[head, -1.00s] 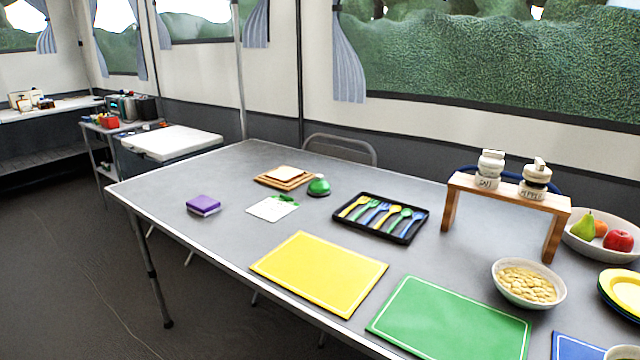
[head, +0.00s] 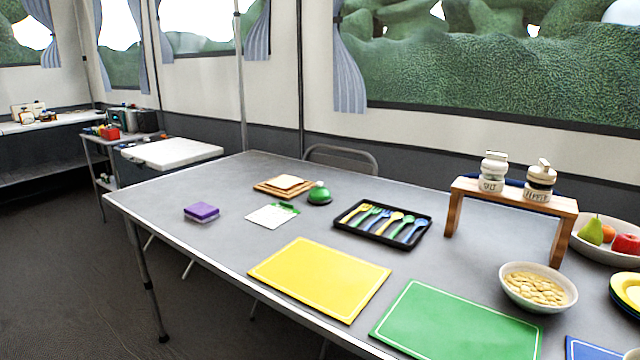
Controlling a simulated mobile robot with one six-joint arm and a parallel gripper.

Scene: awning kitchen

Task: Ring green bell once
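The green bell (head: 320,194) is a small dome on a dark base with a light knob on top. It stands upright toward the far side of the grey table (head: 200,246), in the head view. A white card with a green clip (head: 272,215) lies just left of it and toward the near side. My gripper does not show in the head view, so nothing of mine is seen near the bell.
Behind the bell lies a wooden board (head: 284,185). A black cutlery tray (head: 383,222) sits to its right, a purple sponge (head: 202,211) to its left. Yellow (head: 320,279) and green (head: 457,322) mats lie in front. A wooden shelf (head: 512,193) holds shakers.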

